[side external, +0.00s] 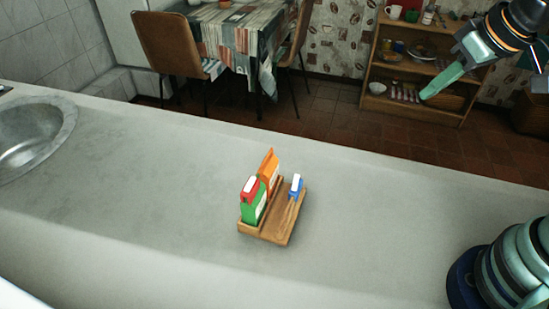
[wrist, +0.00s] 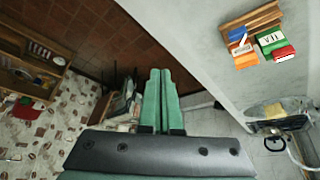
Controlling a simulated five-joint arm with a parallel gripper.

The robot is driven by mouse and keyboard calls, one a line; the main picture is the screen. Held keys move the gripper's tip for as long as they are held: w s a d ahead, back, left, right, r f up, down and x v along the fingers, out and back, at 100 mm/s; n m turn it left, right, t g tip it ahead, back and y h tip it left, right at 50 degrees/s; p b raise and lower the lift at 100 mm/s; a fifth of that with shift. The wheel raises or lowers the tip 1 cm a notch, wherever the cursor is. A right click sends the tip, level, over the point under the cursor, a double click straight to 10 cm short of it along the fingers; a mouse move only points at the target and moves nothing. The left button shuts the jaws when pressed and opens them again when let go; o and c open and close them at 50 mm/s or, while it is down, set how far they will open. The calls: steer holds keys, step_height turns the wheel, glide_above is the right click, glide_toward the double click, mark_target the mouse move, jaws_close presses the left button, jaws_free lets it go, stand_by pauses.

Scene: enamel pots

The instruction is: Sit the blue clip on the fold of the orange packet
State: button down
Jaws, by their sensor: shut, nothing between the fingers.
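The orange packet (side external: 267,170) stands upright at the back left of a small wooden tray (side external: 284,231) on the counter, partly hidden by a green packet. The blue clip (side external: 296,190), with a white patch, sits on the tray's right side, apart from the orange packet. In the wrist view, the orange packet (wrist: 246,58) and the blue clip (wrist: 238,34) show small at the upper right. My gripper (side external: 428,93) is high at the upper right of the side view, far from the tray. Its green fingers (wrist: 160,74) are shut and empty.
A green packet with a red top (side external: 253,206) stands in front of the orange one on the tray. A round metal sink (side external: 35,135) is at the left of the counter (side external: 150,190). The counter around the tray is clear. A table, chairs and shelf stand beyond.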

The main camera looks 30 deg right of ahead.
steer(key=c, duration=0.6)
jaws_free()
steer(key=shift+c, duration=0.2)
steer(key=m+g, duration=0.6)
steer(key=m, duration=0.3)
glide_above(296, 180)
step_height(296, 180, down, 9)
steer(key=f, duration=0.6)
steer(key=shift+d+f, duration=0.2)
steer(key=shift+a+f, duration=0.2)
steer(key=shift+f, duration=2.4)
